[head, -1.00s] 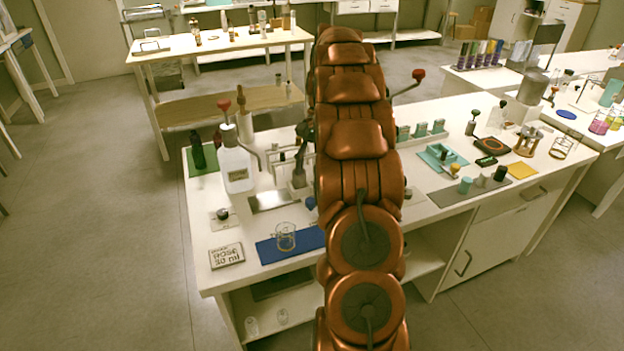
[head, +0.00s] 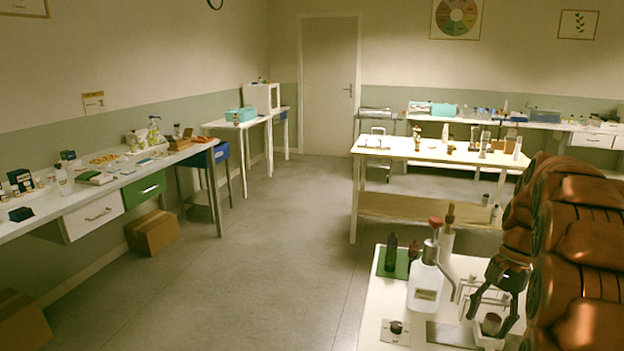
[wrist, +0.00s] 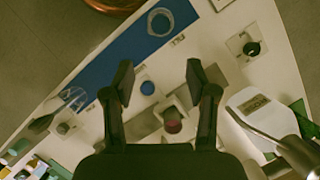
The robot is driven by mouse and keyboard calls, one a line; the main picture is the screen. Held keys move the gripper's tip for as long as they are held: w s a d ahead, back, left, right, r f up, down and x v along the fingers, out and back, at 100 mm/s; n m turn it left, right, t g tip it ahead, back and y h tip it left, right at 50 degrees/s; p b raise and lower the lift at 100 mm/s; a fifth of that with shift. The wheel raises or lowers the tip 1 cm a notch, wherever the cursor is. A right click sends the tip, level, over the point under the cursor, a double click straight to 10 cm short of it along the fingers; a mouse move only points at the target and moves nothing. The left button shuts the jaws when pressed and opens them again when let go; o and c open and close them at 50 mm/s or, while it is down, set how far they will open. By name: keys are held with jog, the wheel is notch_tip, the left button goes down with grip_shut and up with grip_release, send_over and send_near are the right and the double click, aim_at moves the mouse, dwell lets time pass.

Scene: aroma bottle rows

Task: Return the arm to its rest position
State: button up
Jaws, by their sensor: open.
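My copper-coloured arm fills the right edge of the head view. My dark gripper (head: 490,318) hangs from it over the near bench, fingers pointing down. In the wrist view my gripper (wrist: 160,82) has its two fingers spread wide with nothing held. A small dark-red-topped piece (wrist: 172,124) in a pale square holder lies below and between the fingers in that view. It also shows under the gripper in the head view (head: 491,324). I cannot tell how much height lies between them.
On the near bench, a white bottle (head: 425,287) and a dark green bottle (head: 391,252) stand left of the gripper. A blue mat (wrist: 120,55) with a glass beaker (wrist: 160,21) shows in the wrist view. Open floor (head: 270,260) lies left of the bench.

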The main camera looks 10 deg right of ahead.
jog(key=s+a+r+n+h+p, duration=0.1)
jog(key=s+a+r+n+p, duration=0.2)
jog(key=a, duration=0.6)
jog(key=s+a+n+h+p, duration=0.1)
jog(key=s+a+n+p, duration=0.1)
jog(key=s+a+n, duration=0.2)
jog(key=s+a+r+n+h+p, duration=0.1)
jog(key=s+a+n, duration=0.3)
jog(key=s+a, duration=0.7)
jog(key=s, duration=0.7)
jog(key=shift+r+n+p, duration=0.25)
jog(key=shift+n+p, duration=0.05)
jog(key=shift+p, duration=0.05)
